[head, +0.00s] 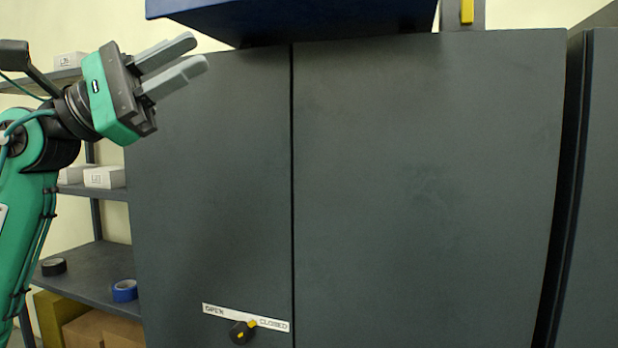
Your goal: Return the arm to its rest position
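My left arm comes in from the left, green with dark joints. My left gripper (190,58) is raised at the upper left, in front of the dark grey cabinet (420,180). Its two grey fingers point right and slightly up. A narrow gap shows between them and nothing is held there. The gripper appears apart from the cabinet. My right arm and gripper are not in view.
A black knob (241,333) with a yellow pointer sits under an OPEN/CLOSED label (246,317), its pointer toward CLOSED. A blue box (300,18) is on top. Shelves at left hold white boxes (105,177), blue tape (125,291) and black tape (54,267).

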